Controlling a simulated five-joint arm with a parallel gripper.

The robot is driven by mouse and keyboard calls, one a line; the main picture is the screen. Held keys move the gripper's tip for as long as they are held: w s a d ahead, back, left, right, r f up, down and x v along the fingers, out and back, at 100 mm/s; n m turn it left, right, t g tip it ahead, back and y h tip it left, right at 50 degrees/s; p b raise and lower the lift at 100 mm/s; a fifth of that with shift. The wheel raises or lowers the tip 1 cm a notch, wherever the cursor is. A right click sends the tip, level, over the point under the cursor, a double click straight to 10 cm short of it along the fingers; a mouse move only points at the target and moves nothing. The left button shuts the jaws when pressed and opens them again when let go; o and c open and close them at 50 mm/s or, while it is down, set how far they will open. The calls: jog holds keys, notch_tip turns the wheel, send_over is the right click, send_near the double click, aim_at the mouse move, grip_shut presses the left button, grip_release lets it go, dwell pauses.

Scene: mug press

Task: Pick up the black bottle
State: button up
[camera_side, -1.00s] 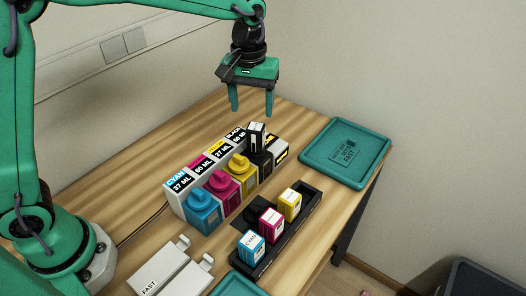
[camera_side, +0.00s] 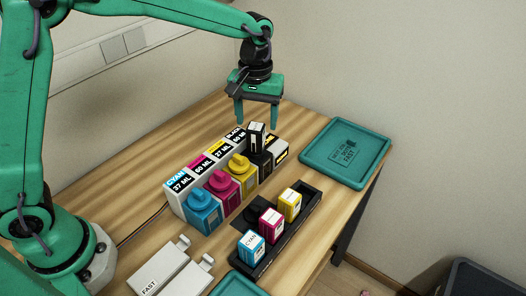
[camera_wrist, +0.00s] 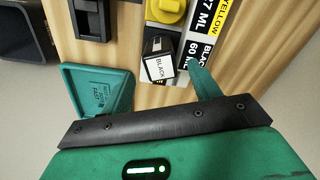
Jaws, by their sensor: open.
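The black bottle (camera_side: 263,160) stands at the far end of the bottle row, beside the yellow bottle (camera_side: 242,166). A black cartridge with a white label (camera_side: 257,135) appears above it and hides much of it; I cannot tell whether they touch. In the wrist view this BLACK-labelled cartridge (camera_wrist: 160,68) lies just ahead of my fingers, left of the right finger, and the bottle is mostly hidden. My gripper (camera_side: 258,126) is open and empty, fingers pointing down, above and behind the end of the row. It also shows in the wrist view (camera_wrist: 162,75).
Cyan (camera_side: 203,213) and magenta (camera_side: 225,188) bottles stand in the same row, before a labelled white rack (camera_side: 175,198). A black tray (camera_side: 300,220) holds cyan, magenta and yellow cartridges. A teal tray (camera_side: 375,170) lies right, at the table's edge. White boxes (camera_side: 185,280) lie in front.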

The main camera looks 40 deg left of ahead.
aim_at(256, 125)
jog(key=shift+f, duration=2.5)
jog(key=c, duration=1.2)
jog(key=shift+c, duration=0.2)
jog(key=shift+r, duration=0.2)
jog(key=shift+r, duration=0.5)
jog(key=r, duration=0.3)
jog(key=shift+s+d+r, duration=0.1)
jog(key=shift+s+d, duration=0.1)
jog(key=shift+s, duration=0.05)
jog(key=s+d+r, duration=0.6)
jog(key=s+d, duration=0.1)
jog(key=s, duration=0.1)
jog(key=shift+d+r, duration=0.2)
jog(key=shift+r, duration=0.05)
jog(key=shift+s, duration=0.1)
